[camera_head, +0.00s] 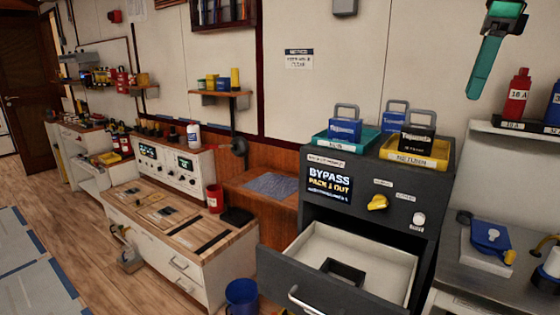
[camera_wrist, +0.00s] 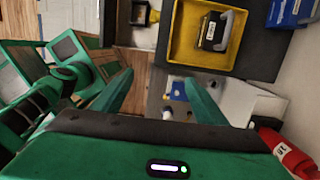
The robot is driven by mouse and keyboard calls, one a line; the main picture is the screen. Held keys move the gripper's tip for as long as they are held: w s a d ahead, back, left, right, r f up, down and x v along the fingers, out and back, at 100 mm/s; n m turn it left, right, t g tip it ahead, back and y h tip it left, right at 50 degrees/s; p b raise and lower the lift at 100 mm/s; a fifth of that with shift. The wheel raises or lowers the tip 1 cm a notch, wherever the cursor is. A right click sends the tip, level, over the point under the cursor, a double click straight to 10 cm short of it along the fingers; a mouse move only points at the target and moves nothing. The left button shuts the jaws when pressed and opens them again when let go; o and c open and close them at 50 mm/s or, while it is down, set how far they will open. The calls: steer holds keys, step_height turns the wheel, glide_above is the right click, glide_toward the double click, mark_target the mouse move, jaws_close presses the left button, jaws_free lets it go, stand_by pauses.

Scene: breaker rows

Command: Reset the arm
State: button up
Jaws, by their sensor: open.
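My gripper (camera_wrist: 160,95) shows in the wrist view with its two green fingers spread wide and nothing between them. In the head view, a teal part of my gripper (camera_head: 487,55) hangs high at the top right, in front of the wall and apart from the furniture. The rest of my arm is outside the head view.
A dark cabinet (camera_head: 330,222) has its drawer (camera_head: 395,262) pulled out. On its top are a teal tray (camera_head: 325,143) and a yellow tray (camera_head: 440,157), which hold handled blocks. A red bottle (camera_head: 517,95) stands on the right shelf. Open floor (camera_head: 70,220) lies at left.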

steer(key=s+a+f+n+g+h, duration=0.1)
steer(key=s+a+f+n, duration=0.15)
steer(key=f, duration=0.45)
steer(key=s+a+f+n+h, duration=0.1)
steer(key=s+f+n, duration=0.1)
steer(key=f+n, duration=0.3)
steer(key=s+d+f+n, duration=0.3)
steer(key=s+f+n, duration=0.8)
steer(key=s+f, duration=1.5)
steer(key=shift+s+d+f+y, duration=0.15)
steer(key=shift+s+f+y, duration=0.15)
steer(key=shift+f+y, duration=0.1)
steer(key=shift+w, duration=0.15)
steer(key=shift+w+f, duration=0.2)
steer(key=shift+w, duration=0.25)
